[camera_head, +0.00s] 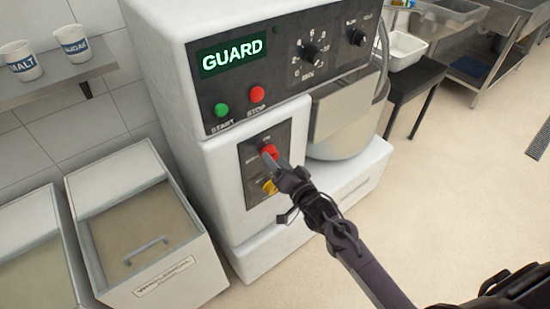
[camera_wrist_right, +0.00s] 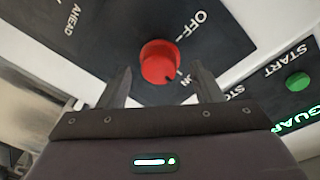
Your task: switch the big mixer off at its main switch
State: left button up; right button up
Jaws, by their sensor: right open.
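The big mixer (camera_head: 345,185) is a white machine with dark control panels. Its main switch is a red rotary knob (camera_head: 269,151) on the lower panel; it also shows in the right wrist view (camera_wrist_right: 159,60). There, OFF and ON are printed beside the knob, and its dark mark points toward ON. My right gripper (camera_head: 279,166) is at the knob, and its fingers partly cover the lower panel. In the wrist view the open fingers (camera_wrist_right: 161,84) are on either side of the knob, with gaps to it. My left gripper is not in view.
A yellow knob (camera_head: 270,187) sits just below the red one. A green START button (camera_head: 221,110), a red STOP button (camera_head: 257,94) and a lit GUARD display (camera_head: 232,56) are above. A lidded bin (camera_head: 165,285) stands left of the mixer.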

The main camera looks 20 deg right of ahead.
jog(key=shift+w+a, duration=0.15)
jog(key=shift+w, duration=0.5)
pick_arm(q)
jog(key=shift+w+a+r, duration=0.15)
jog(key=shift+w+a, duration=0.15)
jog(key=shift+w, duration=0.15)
pick_arm(e)
jog(key=c, duration=1)
